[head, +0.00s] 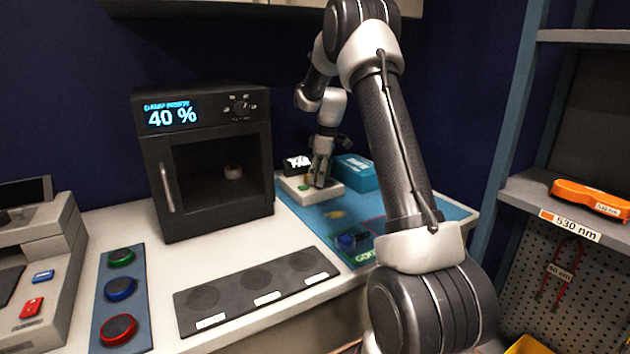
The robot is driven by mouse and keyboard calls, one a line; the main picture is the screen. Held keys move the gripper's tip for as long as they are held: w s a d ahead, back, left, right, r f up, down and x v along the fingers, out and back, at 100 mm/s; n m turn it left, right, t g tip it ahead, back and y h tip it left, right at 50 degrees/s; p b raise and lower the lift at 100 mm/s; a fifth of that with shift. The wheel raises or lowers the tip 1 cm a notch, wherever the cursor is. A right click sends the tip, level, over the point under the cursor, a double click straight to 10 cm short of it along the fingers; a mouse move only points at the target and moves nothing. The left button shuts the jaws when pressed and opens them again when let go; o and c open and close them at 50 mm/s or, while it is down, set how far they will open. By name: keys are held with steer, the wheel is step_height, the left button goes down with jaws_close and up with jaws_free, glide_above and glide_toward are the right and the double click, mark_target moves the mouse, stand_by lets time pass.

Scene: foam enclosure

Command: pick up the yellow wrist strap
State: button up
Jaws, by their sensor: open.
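A small yellow item (336,214), which looks like the yellow wrist strap, lies flat on the blue mat (395,197). It is too small in the picture to make out its details. My gripper (317,183) points down at the back of the mat, over or in front of a pale box-like device (296,187). It is behind the yellow item in the picture and apart from it. The jaws are open, and I see nothing held between them. My arm crosses the right part of the mat and hides some of it.
A black cabinet (152,160) showing 40 % stands left of the mat. A blue box (357,170) is right of my gripper. A blue round item (346,241) lies in front of the yellow one. A dark labelled strip (232,293) lies at the counter's front.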

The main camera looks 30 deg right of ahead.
steer(key=c, duration=1)
steer(key=shift+r, duration=0.15)
